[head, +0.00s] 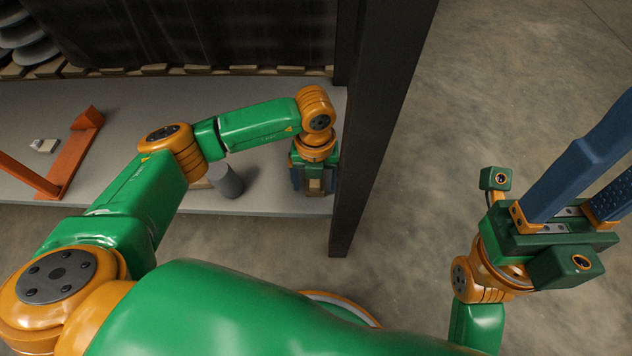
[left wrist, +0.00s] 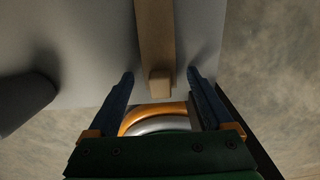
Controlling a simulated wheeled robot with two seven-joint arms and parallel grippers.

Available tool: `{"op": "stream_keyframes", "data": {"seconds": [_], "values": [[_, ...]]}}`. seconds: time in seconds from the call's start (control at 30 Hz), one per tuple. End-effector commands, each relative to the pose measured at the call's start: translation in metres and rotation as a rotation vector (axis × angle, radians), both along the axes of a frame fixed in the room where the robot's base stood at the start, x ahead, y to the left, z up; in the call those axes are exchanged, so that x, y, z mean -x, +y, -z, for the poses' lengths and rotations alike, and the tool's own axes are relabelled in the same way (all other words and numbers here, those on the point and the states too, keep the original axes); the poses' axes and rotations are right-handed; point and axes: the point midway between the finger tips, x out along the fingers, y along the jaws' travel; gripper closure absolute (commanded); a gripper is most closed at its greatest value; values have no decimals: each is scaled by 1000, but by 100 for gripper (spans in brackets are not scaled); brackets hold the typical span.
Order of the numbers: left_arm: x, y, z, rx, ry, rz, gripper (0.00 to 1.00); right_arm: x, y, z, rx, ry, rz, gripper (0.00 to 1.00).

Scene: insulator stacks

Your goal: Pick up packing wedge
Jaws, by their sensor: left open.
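The packing wedge, a light brown wooden piece, runs between my left fingers in the left wrist view (left wrist: 155,40). Its near end is a small block. A bit of wood also shows at my left gripper in the head view (head: 316,185), mostly hidden. My left gripper (head: 314,178) points down over the grey shelf beside a dark post. In the left wrist view its two blue fingers (left wrist: 159,82) are open, one on each side of the wood, with gaps visible. My right gripper (head: 590,180) is raised at the right over bare floor, fingers apart, tips out of frame.
The dark post (head: 375,120) stands close right of my left gripper. A grey cylinder (head: 227,181) stands to its left on the grey shelf (head: 270,205). An orange bracket (head: 75,155) and a small pale box (head: 44,145) lie farther left. Insulator discs (head: 30,40) are at the back left.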

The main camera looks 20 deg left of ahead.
Motion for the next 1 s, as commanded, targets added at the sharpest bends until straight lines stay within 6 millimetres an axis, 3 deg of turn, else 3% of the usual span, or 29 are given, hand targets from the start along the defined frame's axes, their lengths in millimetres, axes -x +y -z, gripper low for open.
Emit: {"op": "stream_keyframes", "data": {"seconds": [0.2,0.5,0.53,0.83,1.0], "values": [[0,0,1,1,-1,1,15,0,0,-1,-2,-5,-1,50],[0,0,0,1,-1,1,96,0,0,-1,-2,-5,-1,50],[0,0,0,1,-1,1,100,1,0,-1,-2,-5,-1,50],[0,0,-6,1,-1,1,100,-1,1,-4,4,10,1,50],[-1,0,-38,1,-4,1,100,-7,4,-17,32,92,11,50]]}}
